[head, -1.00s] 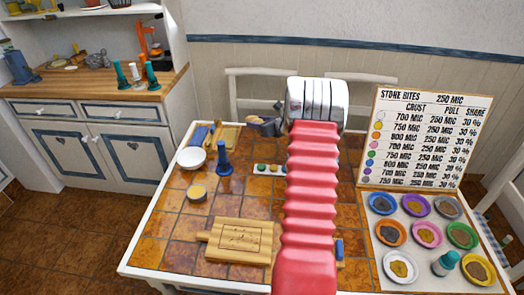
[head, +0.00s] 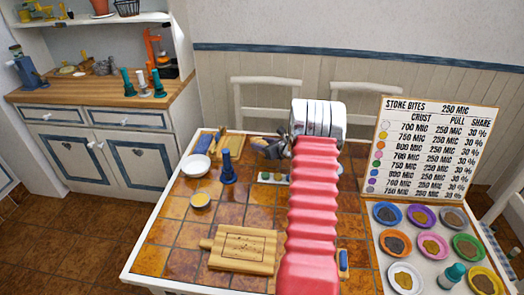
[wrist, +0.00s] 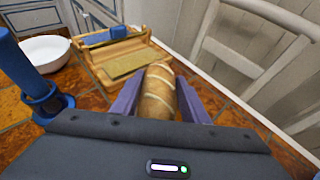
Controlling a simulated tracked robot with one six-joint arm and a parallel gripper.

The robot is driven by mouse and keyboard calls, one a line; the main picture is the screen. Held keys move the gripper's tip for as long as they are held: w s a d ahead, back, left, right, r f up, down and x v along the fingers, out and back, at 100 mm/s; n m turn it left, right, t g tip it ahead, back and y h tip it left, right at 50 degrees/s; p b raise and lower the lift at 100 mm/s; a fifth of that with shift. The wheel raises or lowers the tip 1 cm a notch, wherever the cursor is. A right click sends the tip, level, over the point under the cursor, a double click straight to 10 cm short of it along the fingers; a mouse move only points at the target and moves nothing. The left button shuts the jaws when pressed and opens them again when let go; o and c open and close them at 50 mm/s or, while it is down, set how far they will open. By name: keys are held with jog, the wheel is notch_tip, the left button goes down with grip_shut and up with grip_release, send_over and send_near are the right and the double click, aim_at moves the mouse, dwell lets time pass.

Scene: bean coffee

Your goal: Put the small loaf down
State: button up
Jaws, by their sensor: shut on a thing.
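The small loaf (wrist: 158,92) is brown with pale slashes. In the wrist view it lies between the two purple fingers of my gripper (wrist: 160,98), which is shut on it. Beyond its far end is a wooden tray (wrist: 112,52) with a blue item at its back. In the head view my gripper (head: 268,147) is near the far side of the tiled table (head: 180,232), left of the silver arm end and close to the tray. I cannot tell whether the loaf touches the table.
A white bowl (head: 195,166) and a blue stand (head: 227,168) are left of my gripper. A sign board (head: 425,145) and coloured dishes (head: 423,245) are right. Chairs stand behind.

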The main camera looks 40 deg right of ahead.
jog(key=shift+f, duration=1.65)
jog(key=shift+f, duration=0.1)
jog(key=o, duration=1.2)
jog(key=shift+s+r, duration=0.2)
jog(key=v, duration=1.1)
jog(key=shift+s+r, duration=0.1)
jog(key=shift+s, duration=0.25)
jog(key=shift+w+a, duration=0.1)
